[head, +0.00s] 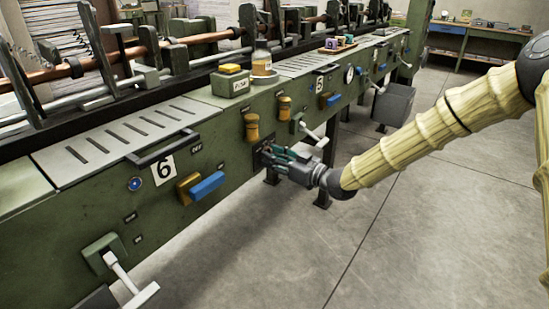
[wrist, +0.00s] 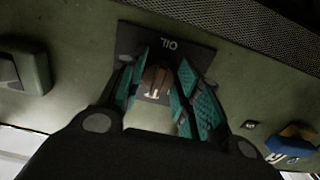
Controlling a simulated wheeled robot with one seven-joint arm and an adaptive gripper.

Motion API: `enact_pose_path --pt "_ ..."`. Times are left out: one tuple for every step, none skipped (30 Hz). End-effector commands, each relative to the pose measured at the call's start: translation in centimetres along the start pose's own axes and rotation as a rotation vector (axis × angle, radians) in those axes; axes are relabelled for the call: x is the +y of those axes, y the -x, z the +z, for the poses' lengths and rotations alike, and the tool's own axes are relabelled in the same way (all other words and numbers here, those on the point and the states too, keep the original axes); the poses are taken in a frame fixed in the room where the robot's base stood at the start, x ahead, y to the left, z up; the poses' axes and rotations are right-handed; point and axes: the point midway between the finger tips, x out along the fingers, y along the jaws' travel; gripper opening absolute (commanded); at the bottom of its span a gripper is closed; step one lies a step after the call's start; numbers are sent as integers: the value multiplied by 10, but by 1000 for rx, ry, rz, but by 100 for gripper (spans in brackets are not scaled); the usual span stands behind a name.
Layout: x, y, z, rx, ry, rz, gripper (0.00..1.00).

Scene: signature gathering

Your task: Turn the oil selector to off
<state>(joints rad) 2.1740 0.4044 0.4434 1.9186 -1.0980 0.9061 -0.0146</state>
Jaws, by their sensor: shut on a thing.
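The oil selector is a small brown round knob (wrist: 157,79) on a dark square plate (wrist: 185,47) marked "OIL" on the green machine front. Lettering on the plate beside the knob is partly covered, and I cannot read the selector's setting. My gripper (wrist: 158,86) has teal fingers on both sides of the knob and is shut on it. In the head view my gripper (head: 268,156) reaches the machine front from the right, and its fingers hide most of the knob and plate.
The green machine (head: 90,215) runs along the left. A blue handle (head: 207,185), a white-tipped lever (head: 130,280) and another lever (head: 310,131) stick out from its front. Orange-brown knobs (head: 252,127) sit above my gripper.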

Motion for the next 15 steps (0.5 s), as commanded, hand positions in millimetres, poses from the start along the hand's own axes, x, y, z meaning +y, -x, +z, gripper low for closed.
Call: enact_pose_path --pt "0 0 0 0 0 0 10" --pt "0 0 0 0 -1 0 10" --pt "0 0 0 0 -1 0 10" --pt "0 0 0 0 -1 0 10" --pt "0 0 0 0 -1 0 10" --pt "0 0 0 0 -1 0 10" --pt "0 0 0 0 -1 0 37" --pt "0 0 0 0 -1 0 43" --pt "0 0 0 0 -1 0 50" --pt "0 0 0 0 -1 0 53" --pt "0 0 0 0 -1 0 53" --pt "0 0 0 0 -1 0 53" --pt "0 0 0 0 -1 0 53" --pt "0 0 0 0 -2 0 53" --pt "0 0 0 0 -1 0 53"
